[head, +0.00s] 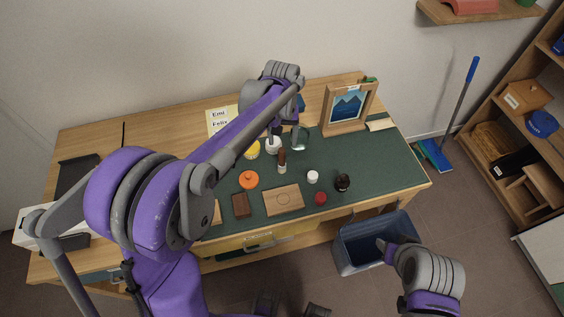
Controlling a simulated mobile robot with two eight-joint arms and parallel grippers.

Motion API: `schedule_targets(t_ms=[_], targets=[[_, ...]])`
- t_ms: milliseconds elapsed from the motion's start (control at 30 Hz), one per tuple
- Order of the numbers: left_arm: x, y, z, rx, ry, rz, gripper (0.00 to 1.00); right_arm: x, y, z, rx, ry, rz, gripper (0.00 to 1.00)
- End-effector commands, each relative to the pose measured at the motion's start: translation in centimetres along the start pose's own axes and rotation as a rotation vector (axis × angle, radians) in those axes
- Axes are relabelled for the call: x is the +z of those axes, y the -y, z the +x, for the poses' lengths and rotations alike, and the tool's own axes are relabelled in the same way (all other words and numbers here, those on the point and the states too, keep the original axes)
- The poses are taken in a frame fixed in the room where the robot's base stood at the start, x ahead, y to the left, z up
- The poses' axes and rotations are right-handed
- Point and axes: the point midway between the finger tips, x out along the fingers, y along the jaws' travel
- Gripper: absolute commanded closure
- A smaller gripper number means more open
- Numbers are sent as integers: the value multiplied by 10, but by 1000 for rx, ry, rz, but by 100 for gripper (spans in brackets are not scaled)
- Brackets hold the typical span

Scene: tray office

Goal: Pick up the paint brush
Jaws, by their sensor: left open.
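A small upright-looking object with a dark brown upper part and a pale lower end, which looks like the paint brush (282,160), is on the green mat (340,160) near the middle of the desk. My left arm reaches across the desk, and its wrist is above the back of the mat. My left gripper (285,138) is open just behind the brush, mostly hidden by my forearm. I see no contact with the brush. My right gripper (384,247) is at the lower right, over the bin; its jaws do not show clearly.
Near the brush are an orange round object (248,180), a wooden block (283,200), a white jar (312,177), a red jar (320,198) and a dark jar (343,183). A framed picture (327,125) stands at the back right. A blue-grey bin (350,258) stands in front.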

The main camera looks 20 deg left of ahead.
Motion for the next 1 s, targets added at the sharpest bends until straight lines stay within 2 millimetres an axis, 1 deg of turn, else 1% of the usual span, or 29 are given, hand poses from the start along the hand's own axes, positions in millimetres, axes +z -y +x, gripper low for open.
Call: schedule_targets(t_ms=[67, 300, 567, 700, 800, 900, 1000], targets=[[-2, -1, 8, -1, 5, -3, 31, 0, 0, 0, 0, 0, 0, 50], [-1, 0, 45, -1, 5, -3, 31, 2, 0, 2, 0, 2, 0, 50], [2, 1, 66, -1, 4, -3, 31, 2, 0, 2, 0, 2, 0, 50], [8, 3, 87, -1, 4, -2, 31, 1, 0, 1, 0, 1, 0, 50], [8, 3, 100, -1, 4, -2, 31, 2, 0, 2, 0, 1, 0, 50], [8, 3, 108, -1, 4, -2, 31, 2, 0, 2, 0, 1, 0, 50], [8, 3, 109, -1, 4, -2, 31, 2, 0, 2, 0, 1, 0, 50]])
